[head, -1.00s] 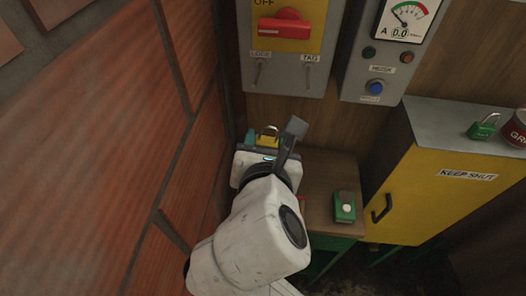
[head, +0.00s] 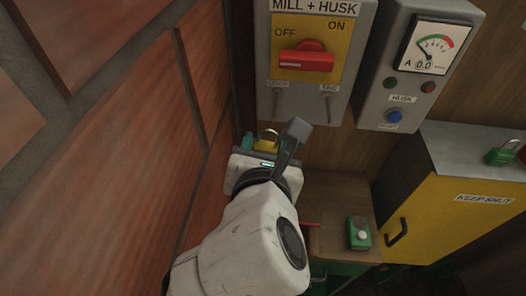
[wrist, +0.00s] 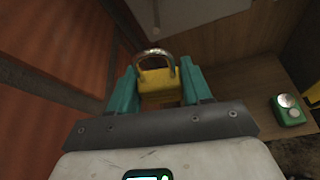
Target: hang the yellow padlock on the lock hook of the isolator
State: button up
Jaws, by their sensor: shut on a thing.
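The yellow padlock (wrist: 160,87) is held upright between the teal fingers of my gripper (wrist: 159,88), its silver shackle pointing up and away in the wrist view. In the head view the padlock (head: 268,140) shows just beyond my gripper (head: 262,146), below the isolator. The isolator (head: 345,75) is a grey box with a yellow plate and a red handle (head: 305,62). The lock hook (head: 277,103), under the "LOCK" label, is at its lower left, above the padlock and apart from it. The tag hook (head: 327,107) is at its lower right and looks empty.
A brick wall (head: 110,150) runs close on the left. To the right are a meter box (head: 385,105) and a yellow cabinet (head: 465,215) with a green padlock (head: 503,153) on top. A green device (head: 359,234) lies on the wooden bench (head: 330,190).

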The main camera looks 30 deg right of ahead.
jog(key=r+x, duration=0.1)
jog(key=x, duration=0.5)
jog(key=shift+d, duration=0.45)
jog(key=shift+w, duration=0.15)
dwell(0.4)
dwell(0.3)
jog(key=o, duration=1.2)
jog(key=shift+f, duration=0.1)
jog(key=v, duration=1)
jog(key=shift+s+a, duration=0.2)
jog(key=shift+s, duration=0.1)
